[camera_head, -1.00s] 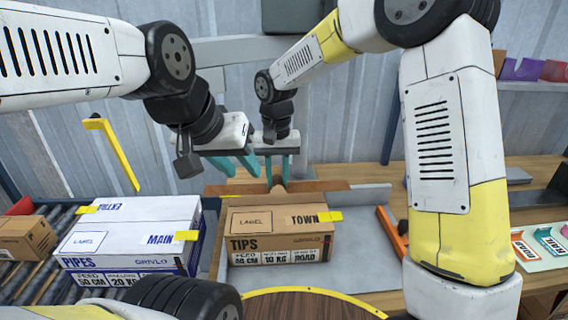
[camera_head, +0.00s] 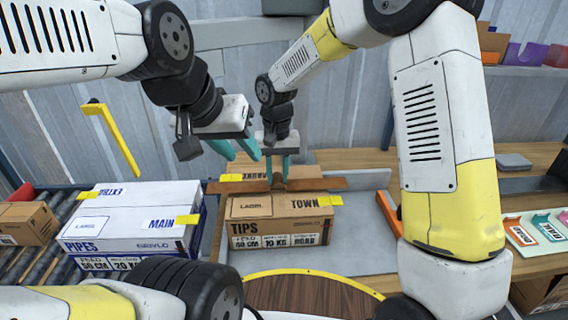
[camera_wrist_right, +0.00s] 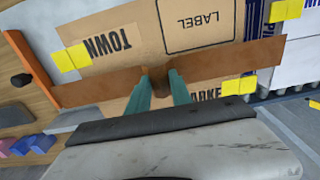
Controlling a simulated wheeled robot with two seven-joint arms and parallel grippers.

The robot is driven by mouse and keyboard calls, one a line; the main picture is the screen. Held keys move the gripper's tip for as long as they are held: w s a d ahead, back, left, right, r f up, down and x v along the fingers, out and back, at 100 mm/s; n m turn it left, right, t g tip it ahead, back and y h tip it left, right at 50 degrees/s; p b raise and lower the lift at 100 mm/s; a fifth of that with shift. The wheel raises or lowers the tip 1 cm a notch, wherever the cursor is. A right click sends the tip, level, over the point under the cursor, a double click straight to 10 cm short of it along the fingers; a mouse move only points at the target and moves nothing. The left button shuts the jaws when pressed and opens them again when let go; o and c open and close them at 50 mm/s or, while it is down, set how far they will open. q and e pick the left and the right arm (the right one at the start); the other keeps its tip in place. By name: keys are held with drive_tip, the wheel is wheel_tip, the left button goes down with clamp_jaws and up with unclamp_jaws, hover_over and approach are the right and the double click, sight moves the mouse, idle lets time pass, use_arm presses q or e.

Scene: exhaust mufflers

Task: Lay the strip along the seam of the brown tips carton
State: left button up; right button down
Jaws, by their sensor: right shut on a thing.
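The brown tips carton (camera_head: 275,238) stands in the middle of the head view, its printed front toward me. Yellow tape sits at its right edge. My right gripper (camera_head: 282,180) is shut on the middle of a long brown strip (camera_head: 322,184), held crosswise over the carton's far part. In the right wrist view the strip (camera_wrist_right: 232,63) crosses the carton top between the TOWN and MARKET lettering and overhangs both sides. I cannot tell whether it touches the carton. The seam itself is not clear to see. My left gripper (camera_head: 238,153) is open and empty, above and left of the strip.
A white pipes carton (camera_head: 120,235) stands to the left on the rollers, with a smaller brown box (camera_head: 27,222) beyond it. Coloured label holders (camera_head: 535,235) sit on the bench at right.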

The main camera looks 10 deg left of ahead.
drive_tip(key=shift+f, duration=0.6)
drive_tip(key=c, duration=1.1)
unclamp_jaws()
drive_tip(key=shift+r, duration=0.15)
